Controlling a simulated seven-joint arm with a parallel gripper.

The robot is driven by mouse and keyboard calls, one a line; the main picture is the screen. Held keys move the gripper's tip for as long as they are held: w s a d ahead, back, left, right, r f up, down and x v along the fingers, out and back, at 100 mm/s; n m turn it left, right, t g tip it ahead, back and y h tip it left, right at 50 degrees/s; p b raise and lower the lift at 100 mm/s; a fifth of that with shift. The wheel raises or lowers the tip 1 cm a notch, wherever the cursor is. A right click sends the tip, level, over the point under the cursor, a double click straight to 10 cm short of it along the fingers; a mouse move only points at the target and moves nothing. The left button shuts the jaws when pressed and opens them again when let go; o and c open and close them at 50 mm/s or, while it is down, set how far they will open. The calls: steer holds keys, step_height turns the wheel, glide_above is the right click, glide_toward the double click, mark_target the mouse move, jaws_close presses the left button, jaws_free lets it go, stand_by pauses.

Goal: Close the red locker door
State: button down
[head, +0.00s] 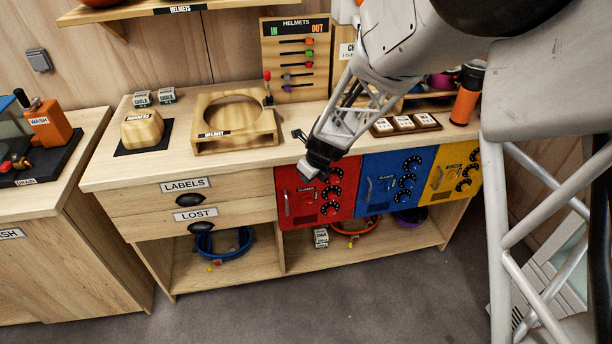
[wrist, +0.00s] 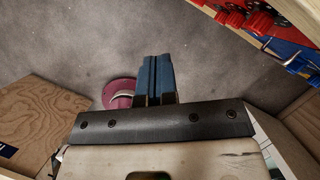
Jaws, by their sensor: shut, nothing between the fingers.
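The red locker door (head: 317,213) is at the left of a row of three coloured doors under the counter. It has a handle and several dark dials, and its face looks about in line with the blue door (head: 378,195); I cannot tell whether a small gap remains. My gripper (head: 306,176) is shut and empty, in front of the red door's upper part in the head view, hiding some of it. I cannot tell whether it touches. In the wrist view the closed fingers (wrist: 155,78) point over grey floor, with red panel parts (wrist: 245,14) at upper right.
The yellow door (head: 452,173) is at the right of the row. The wooden counter (head: 235,160) carries a helmet stand (head: 262,138) and several labelled blocks. Open shelves below hold a blue ring (head: 222,243) and an orange ring (head: 355,226).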

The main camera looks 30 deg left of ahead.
steer(key=s+v, duration=0.1)
steer(key=v, duration=0.7)
steer(key=shift+s+a, duration=0.3)
steer(key=shift+a, duration=0.05)
steer(key=shift+r, duration=0.1)
steer(key=shift+d, duration=0.1)
steer(key=s+d+r+n+h, duration=0.1)
steer(key=d+r+n, duration=0.3)
steer(key=d, duration=0.7)
steer(key=s+d+r+n+t, duration=0.1)
steer(key=d+r+n, duration=0.3)
steer(key=d, duration=0.6)
steer(key=s+d+r+n+h, duration=0.1)
steer(key=d+r+n, duration=0.1)
steer(key=d+r, duration=0.65)
steer(key=s+d+n+h, duration=0.1)
steer(key=s+d+n, duration=0.3)
steer(key=s+d, duration=0.5)
steer(key=s+d+n+t+h, duration=0.1)
steer(key=s+d+n, duration=0.4)
steer(key=s+d, duration=0.5)
steer(key=shift+s+d+n+h, duration=0.25)
steer(key=shift+d+n+h, duration=0.05)
steer(key=shift+d, duration=3.15)
